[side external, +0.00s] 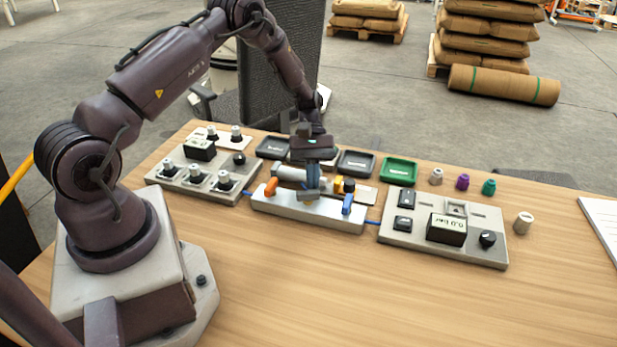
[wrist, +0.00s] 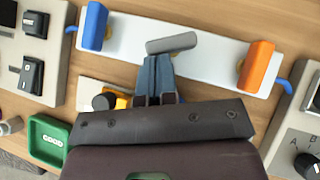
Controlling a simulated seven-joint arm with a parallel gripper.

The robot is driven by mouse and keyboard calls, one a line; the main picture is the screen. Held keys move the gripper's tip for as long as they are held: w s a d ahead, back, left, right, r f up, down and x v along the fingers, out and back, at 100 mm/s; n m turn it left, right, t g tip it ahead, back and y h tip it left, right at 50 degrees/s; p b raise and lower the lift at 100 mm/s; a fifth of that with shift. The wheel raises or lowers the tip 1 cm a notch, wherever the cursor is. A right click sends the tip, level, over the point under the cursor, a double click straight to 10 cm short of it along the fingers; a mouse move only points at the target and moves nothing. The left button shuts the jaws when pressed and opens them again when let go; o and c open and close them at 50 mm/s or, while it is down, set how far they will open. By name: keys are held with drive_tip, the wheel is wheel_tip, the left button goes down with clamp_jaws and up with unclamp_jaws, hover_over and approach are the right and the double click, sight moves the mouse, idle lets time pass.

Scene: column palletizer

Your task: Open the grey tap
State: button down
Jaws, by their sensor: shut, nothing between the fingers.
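The grey tap (wrist: 171,43) sits in the middle of a pale manifold block (wrist: 213,52). Its bar handle lies mostly along the block, at a slight slant. In the side view the grey tap (side external: 308,195) is partly hidden by my fingers. A blue tap (wrist: 95,26) and an orange tap (wrist: 257,67) stand at the block's ends, their handles across it. My gripper (wrist: 158,62) is shut and empty, its fingertips right at the grey handle's near edge. I cannot tell whether they touch. The gripper also shows above the block in the side view (side external: 312,181).
A panel with a display (side external: 446,229) reading about 0.0 bar stands right of the block. A panel with several knobs (side external: 196,180) stands left. Behind are black trays, a green tray (side external: 398,171) and a yellow-and-black part (wrist: 112,101). The front table (side external: 330,280) is clear.

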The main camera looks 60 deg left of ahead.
drive_tip(key=shift+w+d+m+g+y, duration=0.1)
drive_tip(key=shift+d+m+g+y, duration=0.1)
drive_tip(key=shift+m+g, duration=0.25)
drive_tip(key=shift+w+d+m+g+y, duration=0.1)
drive_tip(key=shift+m+g+y, duration=0.15)
drive_tip(key=shift+m, duration=0.4)
drive_tip(key=shift+s, duration=0.15)
drive_tip(key=shift+s+d, duration=0.3)
drive_tip(key=shift+s, duration=0.3)
drive_tip(key=shift+s+d+f, duration=0.1)
drive_tip(key=shift+s+d, duration=0.05)
drive_tip(key=v, duration=1.1)
drive_tip(key=shift+a, duration=0.3)
